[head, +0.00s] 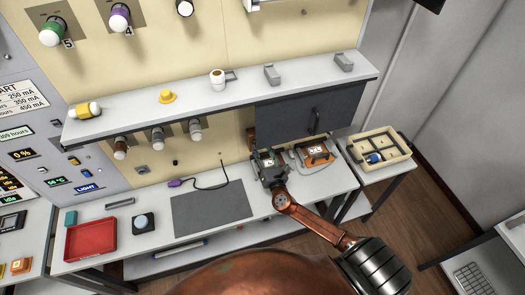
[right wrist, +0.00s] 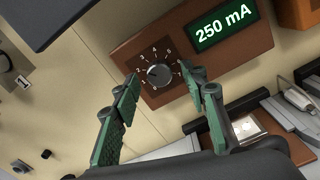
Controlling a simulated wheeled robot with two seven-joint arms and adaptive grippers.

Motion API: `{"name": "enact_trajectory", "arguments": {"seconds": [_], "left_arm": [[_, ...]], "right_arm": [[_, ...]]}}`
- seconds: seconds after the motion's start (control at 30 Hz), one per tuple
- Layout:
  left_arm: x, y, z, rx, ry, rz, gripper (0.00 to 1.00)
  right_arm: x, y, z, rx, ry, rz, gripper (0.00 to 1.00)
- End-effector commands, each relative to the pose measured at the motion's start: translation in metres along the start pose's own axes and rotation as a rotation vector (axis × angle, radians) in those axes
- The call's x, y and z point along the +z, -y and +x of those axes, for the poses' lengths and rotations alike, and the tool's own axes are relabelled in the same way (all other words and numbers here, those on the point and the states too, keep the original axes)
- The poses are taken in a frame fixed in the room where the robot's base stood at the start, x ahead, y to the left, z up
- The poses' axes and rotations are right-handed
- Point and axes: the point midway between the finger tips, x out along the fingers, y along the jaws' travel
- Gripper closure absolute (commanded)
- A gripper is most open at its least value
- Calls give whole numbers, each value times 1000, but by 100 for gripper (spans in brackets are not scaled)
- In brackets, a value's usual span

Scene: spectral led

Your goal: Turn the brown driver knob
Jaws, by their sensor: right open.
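The brown driver (right wrist: 240,62) is a brown box on the cream wall in the right wrist view. Its round grey knob (right wrist: 158,75) sits on a dark numbered dial, and its green display reads 250 mA. My right gripper (right wrist: 163,79) has green-padded fingers spread apart, with the knob showing between and beyond the tips. I cannot tell whether either tip touches the knob. In the head view my right gripper (head: 266,160) is below the dark cabinet, and only a brown edge of the driver (head: 252,138) shows there. My left gripper is not in view.
The dark cabinet (head: 305,112) hangs above my right gripper under the long shelf (head: 200,98). An orange-brown device (head: 315,154) lies close by on the right. A dark mat (head: 212,208) and a red tray (head: 91,239) lie on the bench to the left.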

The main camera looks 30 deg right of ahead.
Motion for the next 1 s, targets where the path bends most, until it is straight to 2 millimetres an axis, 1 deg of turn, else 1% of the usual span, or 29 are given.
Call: {"name": "enact_trajectory", "arguments": {"seconds": [0.03, 0.07, 0.6, 0.83, 1.0], "left_arm": [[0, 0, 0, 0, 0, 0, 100], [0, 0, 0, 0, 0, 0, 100], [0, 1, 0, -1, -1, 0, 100], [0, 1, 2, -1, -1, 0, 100], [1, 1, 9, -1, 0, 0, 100]], "right_arm": [[0, 0, 0, 0, 0, 0, 60], [0, 0, 0, 0, 0, 0, 62], [0, 0, 0, 0, 0, 1, 99], [0, 0, 0, 0, 0, 13, 100], [-2, 0, 0, 0, -1, 66, 100]]}}
